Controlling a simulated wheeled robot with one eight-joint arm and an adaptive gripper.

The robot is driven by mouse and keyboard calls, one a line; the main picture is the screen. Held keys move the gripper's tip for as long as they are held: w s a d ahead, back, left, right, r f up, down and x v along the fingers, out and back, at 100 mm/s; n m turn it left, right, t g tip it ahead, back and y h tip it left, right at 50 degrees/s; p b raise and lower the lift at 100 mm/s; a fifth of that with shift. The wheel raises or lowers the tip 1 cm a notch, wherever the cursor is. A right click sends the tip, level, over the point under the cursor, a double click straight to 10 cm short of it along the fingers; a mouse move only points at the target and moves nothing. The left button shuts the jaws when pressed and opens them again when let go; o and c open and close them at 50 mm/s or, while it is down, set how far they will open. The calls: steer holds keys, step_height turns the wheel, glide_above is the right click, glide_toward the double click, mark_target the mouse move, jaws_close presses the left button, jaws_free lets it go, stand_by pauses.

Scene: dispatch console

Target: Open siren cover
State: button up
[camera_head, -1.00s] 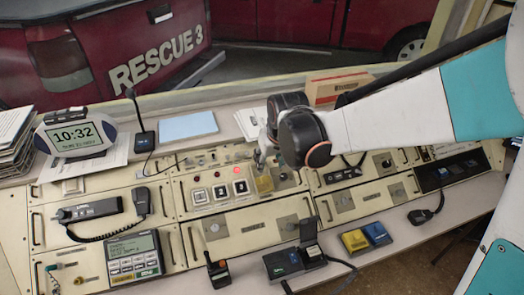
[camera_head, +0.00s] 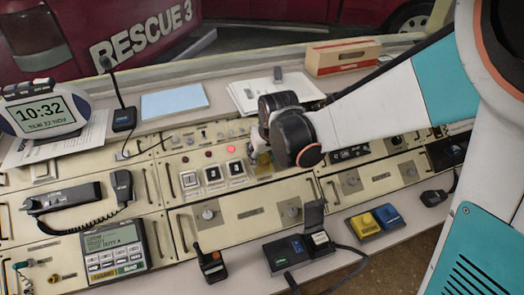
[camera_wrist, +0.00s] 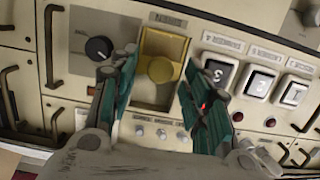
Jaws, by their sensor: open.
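The siren cover (camera_wrist: 165,45) is a clear yellowish box on the console panel, in the middle of the wrist view under an upside-down SIREN label. A round yellow part (camera_wrist: 160,70) shows at its middle. The cover looks down, but its hinge state is hard to tell. My gripper (camera_wrist: 159,64) is open, its two teal fingers on either side of the cover with nothing held. Contact with the cover cannot be told. In the head view, the cover (camera_head: 264,159) is partly hidden by my gripper and wrist.
Numbered switches (camera_wrist: 260,82) sit right beside the cover in the wrist view, close to one finger. A black knob (camera_wrist: 98,48) is on its other side. Small toggles lie below it. A radio handset (camera_head: 122,186) and cardboard box (camera_head: 343,57) stand farther off.

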steer(key=shift+f, duration=0.15)
jaws_close()
steer(key=w+r, duration=0.1)
steer(key=w+r+p, duration=0.1)
steer(key=w+a+p, duration=0.1)
steer(key=w, duration=0.1)
steer(key=shift+r, duration=0.4)
jaws_free()
steer(key=shift+f, duration=0.1)
